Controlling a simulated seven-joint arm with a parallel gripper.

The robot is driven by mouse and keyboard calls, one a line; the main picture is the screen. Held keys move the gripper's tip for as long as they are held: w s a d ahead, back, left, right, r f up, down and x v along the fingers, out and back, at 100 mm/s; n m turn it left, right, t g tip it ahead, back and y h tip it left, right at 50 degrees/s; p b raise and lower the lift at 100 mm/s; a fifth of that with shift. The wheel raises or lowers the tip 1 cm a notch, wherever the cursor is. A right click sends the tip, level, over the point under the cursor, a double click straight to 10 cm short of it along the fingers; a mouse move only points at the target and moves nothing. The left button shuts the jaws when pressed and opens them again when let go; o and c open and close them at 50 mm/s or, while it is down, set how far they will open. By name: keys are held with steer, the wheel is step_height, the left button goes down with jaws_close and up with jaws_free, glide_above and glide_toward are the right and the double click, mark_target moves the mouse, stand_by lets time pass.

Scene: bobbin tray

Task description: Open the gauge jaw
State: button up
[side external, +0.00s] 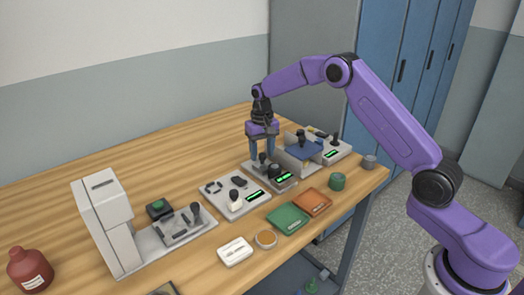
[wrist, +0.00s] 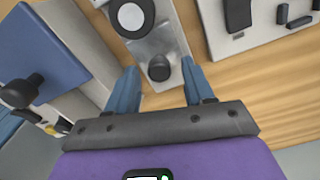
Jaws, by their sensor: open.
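My gripper (side external: 262,153) points down over a small grey metal device with a green display (side external: 284,177), which I take to be the gauge. In the wrist view my gripper (wrist: 162,82) has its two blue fingers spread apart. A black knob (wrist: 160,68) on the metal plate shows between the fingertips, with nothing visibly gripped. A round black part with a pale top (wrist: 130,17) stands farther along the same plate. I cannot tell whether the fingers touch the knob, or which part is the jaw.
A white panel with a display (side external: 233,196) stands to the left, and a blue-topped unit (side external: 304,149) is close on the right. Green (side external: 287,217) and orange (side external: 312,202) trays lie in front. A tall white machine (side external: 103,225) is far left. The table behind is clear.

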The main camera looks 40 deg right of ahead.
jaws_close()
steer(key=shift+w, duration=1.5)
jaws_free()
step_height(320, 180, up, 18)
steer(key=shift+f, duration=0.25)
